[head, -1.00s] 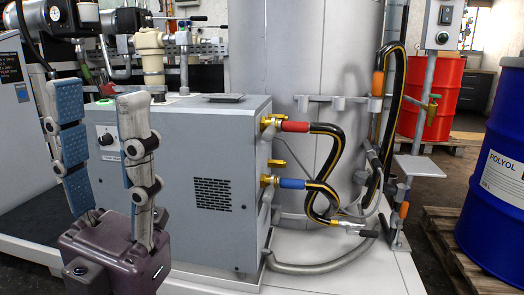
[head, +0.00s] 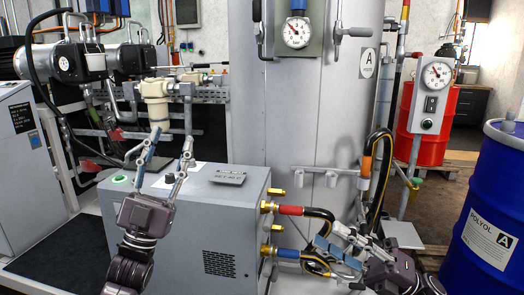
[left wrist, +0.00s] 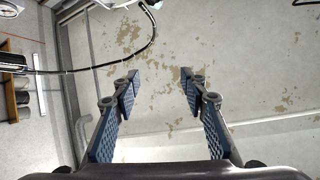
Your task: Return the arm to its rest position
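My left gripper (head: 170,150) is in front of and above the grey box-shaped unit (head: 225,225), fingers pointing up. It also shows in the left wrist view (left wrist: 160,77), with its two blue-padded fingers apart and nothing between them. My right gripper (head: 325,246) is low at the right of the unit, its fingers pointing left, close to the black hoses with yellow stripes. Its fingers overlap the hoses in the picture, so I cannot tell whether it touches or holds one. The red hose sleeve (head: 290,210) and the blue hose sleeve (head: 287,253) sit at the unit's brass ports.
A blue drum (head: 485,255) stands at the right and a red drum (head: 440,115) behind it. A tall grey tank (head: 270,130) rises behind the unit. A gauge post (head: 428,95) stands at the right. The left wrist view faces a stained wall.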

